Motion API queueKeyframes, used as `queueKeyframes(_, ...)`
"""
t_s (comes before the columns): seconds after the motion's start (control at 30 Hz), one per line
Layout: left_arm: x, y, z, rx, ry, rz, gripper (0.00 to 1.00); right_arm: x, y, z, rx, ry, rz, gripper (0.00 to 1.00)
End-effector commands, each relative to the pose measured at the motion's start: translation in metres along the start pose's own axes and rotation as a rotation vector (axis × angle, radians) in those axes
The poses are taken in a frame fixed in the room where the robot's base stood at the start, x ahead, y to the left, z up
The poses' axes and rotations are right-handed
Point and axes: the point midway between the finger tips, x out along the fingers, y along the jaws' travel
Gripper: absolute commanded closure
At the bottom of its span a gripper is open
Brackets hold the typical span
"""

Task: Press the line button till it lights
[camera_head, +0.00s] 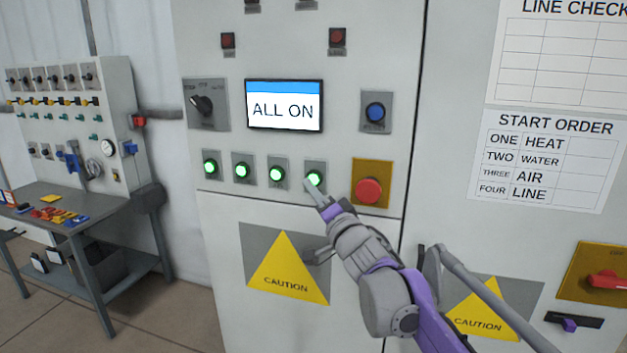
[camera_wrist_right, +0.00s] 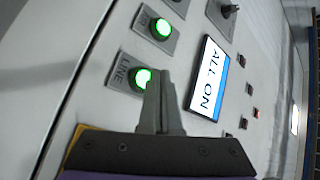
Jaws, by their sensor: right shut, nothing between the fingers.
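The line button (camera_head: 314,179) is the rightmost of the row of green buttons on the cabinet, and it is lit green. In the right wrist view the line button (camera_wrist_right: 142,78) glows beside its LINE label, partly hidden by my fingers. My right gripper (camera_head: 322,197) is shut and empty, its tips at or just in front of the lower edge of the button. The fingers also show in the right wrist view (camera_wrist_right: 160,100). I cannot tell if they touch it. The screen (camera_head: 285,106) reads ALL ON. My left gripper is not in view.
The other buttons in the row, such as the leftmost (camera_head: 210,167), are lit green. A red mushroom button (camera_head: 368,190) on a yellow plate sits just right of my gripper. A blue button (camera_head: 375,112) is above. A workbench (camera_head: 100,224) stands at the left.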

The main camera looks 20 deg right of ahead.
Motion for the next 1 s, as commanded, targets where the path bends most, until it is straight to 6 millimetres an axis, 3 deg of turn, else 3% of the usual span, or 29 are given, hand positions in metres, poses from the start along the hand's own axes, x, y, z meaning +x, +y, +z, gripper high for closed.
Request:
queueKeyframes(0.4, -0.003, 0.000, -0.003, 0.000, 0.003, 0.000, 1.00, -0.027, -0.019, 0.019, 0.000, -0.001, 0.000, 1.00)
queueKeyframes(1.0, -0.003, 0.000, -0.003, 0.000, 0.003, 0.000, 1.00, -0.028, -0.020, 0.020, 0.000, -0.001, 0.000, 1.00)
